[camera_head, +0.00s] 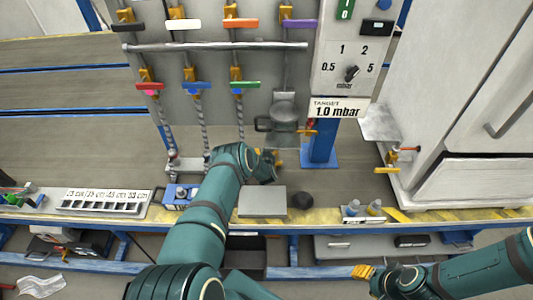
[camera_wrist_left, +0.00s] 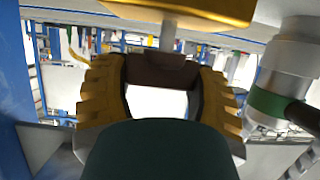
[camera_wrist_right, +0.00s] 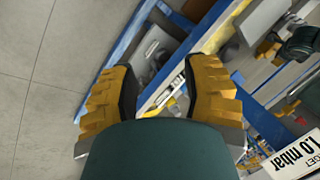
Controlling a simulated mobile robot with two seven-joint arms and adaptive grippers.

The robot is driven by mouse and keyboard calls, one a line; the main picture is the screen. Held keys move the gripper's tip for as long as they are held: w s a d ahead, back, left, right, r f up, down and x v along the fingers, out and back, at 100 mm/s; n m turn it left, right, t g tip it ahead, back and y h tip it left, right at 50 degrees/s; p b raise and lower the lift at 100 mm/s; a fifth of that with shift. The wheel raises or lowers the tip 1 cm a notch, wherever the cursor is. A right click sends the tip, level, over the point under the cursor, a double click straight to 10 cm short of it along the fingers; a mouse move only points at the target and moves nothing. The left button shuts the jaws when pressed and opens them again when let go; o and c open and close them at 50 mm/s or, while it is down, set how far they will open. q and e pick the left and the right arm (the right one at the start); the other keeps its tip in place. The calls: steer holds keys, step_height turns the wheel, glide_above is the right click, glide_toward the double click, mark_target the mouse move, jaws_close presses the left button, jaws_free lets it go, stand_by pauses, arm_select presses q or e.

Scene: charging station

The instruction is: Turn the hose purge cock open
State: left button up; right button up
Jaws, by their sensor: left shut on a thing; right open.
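My left gripper (camera_head: 272,163) is low in front of the panel, left of the blue post, partly hidden by its own arm. In the left wrist view its ribbed yellow fingers close around a dark brown handle (camera_wrist_left: 162,70) on a stem under a yellow block (camera_wrist_left: 190,10). This looks like a cock; whether it is the hose purge cock I cannot tell. A small red-handled cock (camera_head: 308,131) sits right of the grey vessel. Another yellow cock (camera_head: 391,160) is by the white cabinet. My right gripper (camera_head: 364,273) is open and empty, low at the front right.
The grey vessel (camera_head: 283,117) and blue post (camera_head: 322,145) stand close to the left gripper. A grey block (camera_head: 262,202) and dark round knob (camera_head: 303,201) lie on the bench edge. Hoses (camera_head: 202,120) hang left.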

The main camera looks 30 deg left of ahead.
arm_select(q)
steer(key=shift+f+n+g+y+b, duration=0.2)
steer(key=shift+n+g+y+b, duration=0.3)
steer(key=shift+n+y+b, duration=0.4)
steer(key=n+g+y+b, duration=0.2)
steer(key=n+g+b, duration=0.1)
steer(key=b, duration=0.3)
steer(key=shift+f+n+g+y, duration=0.1)
steer(key=shift+n+g+y, duration=0.3)
steer(key=shift+n, duration=0.1)
steer(key=shift+s+n+g+y+b, duration=0.1)
steer(key=shift+n+g+y+b, duration=0.2)
steer(key=shift+n+g+b, duration=0.4)
steer(key=shift+r+n+g, duration=0.2)
steer(key=shift+n+g, duration=0.4)
steer(key=shift+g, duration=0.2)
steer(key=shift+s+a+r+n+g+y, duration=0.1)
steer(key=shift+n+g+y, duration=0.4)
steer(key=shift+n+g, duration=0.65)
steer(key=o, duration=1.2)
steer(key=v, duration=1.2)
